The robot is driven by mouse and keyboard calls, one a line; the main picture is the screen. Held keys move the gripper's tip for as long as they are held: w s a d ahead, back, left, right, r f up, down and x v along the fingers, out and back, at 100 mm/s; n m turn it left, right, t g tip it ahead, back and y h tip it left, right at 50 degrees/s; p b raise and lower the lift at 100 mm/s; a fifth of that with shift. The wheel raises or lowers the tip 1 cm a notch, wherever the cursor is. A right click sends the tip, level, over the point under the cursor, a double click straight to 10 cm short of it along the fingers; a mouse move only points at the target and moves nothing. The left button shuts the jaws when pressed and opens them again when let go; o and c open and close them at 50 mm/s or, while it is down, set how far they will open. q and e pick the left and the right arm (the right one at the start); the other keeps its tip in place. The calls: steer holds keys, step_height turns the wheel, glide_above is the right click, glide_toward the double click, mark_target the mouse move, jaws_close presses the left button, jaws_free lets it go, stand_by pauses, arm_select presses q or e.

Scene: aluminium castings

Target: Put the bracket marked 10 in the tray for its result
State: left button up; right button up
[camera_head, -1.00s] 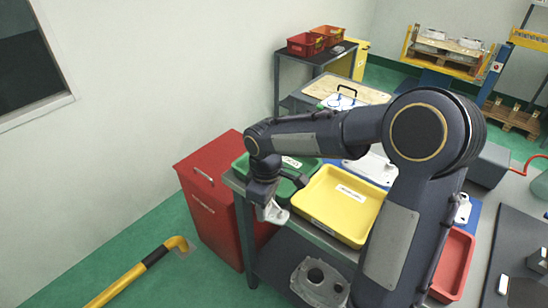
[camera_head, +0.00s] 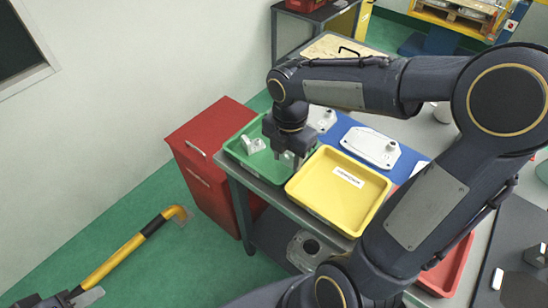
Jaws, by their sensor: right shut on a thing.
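My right gripper (camera_head: 290,160) points down over the right part of the green tray (camera_head: 232,152). It is shut on a bracket, which is mostly hidden by the fingers. A pale bracket-like casting (camera_head: 252,146) shows at the green tray, just left of the gripper. I cannot tell whether it is the held piece or another one, and no mark 10 is readable. The yellow tray (camera_head: 340,222) stands right of the green one, empty, with a label inside. A red tray (camera_head: 447,268) is partly hidden behind my arm. My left gripper (camera_head: 78,297) is at the bottom left edge, its jaws unclear.
A blue mat (camera_head: 345,130) with pale castings (camera_head: 371,147) lies behind the trays. A red cabinet (camera_head: 205,150) stands left of the bench. Another casting (camera_head: 308,248) sits on the lower shelf. A yellow-black rail (camera_head: 125,250) is on the floor at left.

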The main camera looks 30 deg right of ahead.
glide_above(274, 171)
step_height(274, 171, down, 7)
steer(key=shift+w+r, duration=0.1)
steer(key=shift+f, duration=1.4)
steer(key=shift+f, duration=0.1)
steer(key=shift+f, duration=0.15)
steer(key=o, duration=1.1)
